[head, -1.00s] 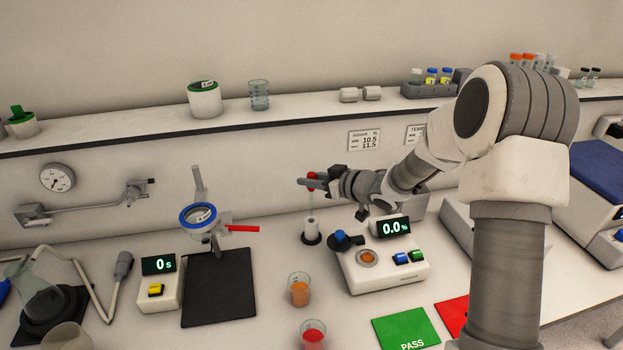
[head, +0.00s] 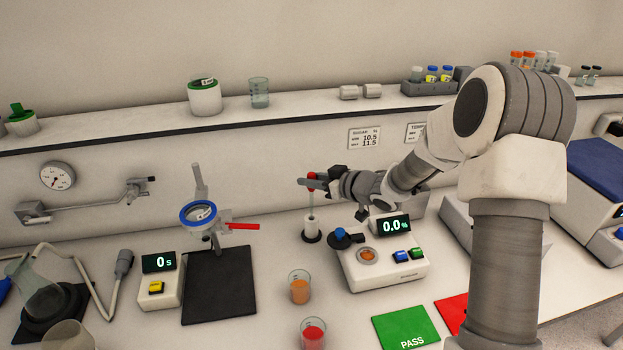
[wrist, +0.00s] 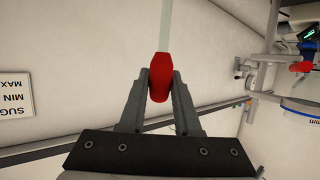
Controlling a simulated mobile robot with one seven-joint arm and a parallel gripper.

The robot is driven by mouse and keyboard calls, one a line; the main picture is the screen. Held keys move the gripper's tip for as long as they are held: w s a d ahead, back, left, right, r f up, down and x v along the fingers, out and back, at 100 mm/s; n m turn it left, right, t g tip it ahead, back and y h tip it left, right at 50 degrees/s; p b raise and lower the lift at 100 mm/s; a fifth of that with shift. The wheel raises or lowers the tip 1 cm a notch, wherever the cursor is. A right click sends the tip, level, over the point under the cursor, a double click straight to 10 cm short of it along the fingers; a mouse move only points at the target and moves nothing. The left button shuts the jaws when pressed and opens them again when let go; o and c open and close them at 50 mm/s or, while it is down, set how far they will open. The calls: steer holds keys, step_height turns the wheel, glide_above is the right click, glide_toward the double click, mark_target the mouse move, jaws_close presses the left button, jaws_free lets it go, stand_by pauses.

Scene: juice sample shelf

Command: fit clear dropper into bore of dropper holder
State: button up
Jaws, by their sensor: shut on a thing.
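The clear dropper has a red bulb (wrist: 160,78) and a pale clear stem (wrist: 164,28). My gripper (wrist: 160,92) is shut on the red bulb, with one finger on each side. In the head view my gripper (head: 312,182) holds the dropper upright, its stem (head: 311,206) pointing down. The dropper holder (head: 311,229), a white post on a black round base, stands directly below. The stem's lower end meets the top of the holder in this view. I cannot tell how deep the tip sits in the bore.
A meter reading 0.0% (head: 385,265) stands close to the right of the holder. Cups of orange juice (head: 300,290) and red juice (head: 313,335) stand in front. A stand with a blue ring (head: 199,214) is to the left. The shelf (head: 290,110) runs behind.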

steer(key=b, duration=0.4)
glide_above(312, 216)
steer(key=shift+w+f, duration=0.15)
steer(key=shift+f, duration=3.25)
steer(key=o, duration=0.9)
steer(key=shift+r, duration=0.1)
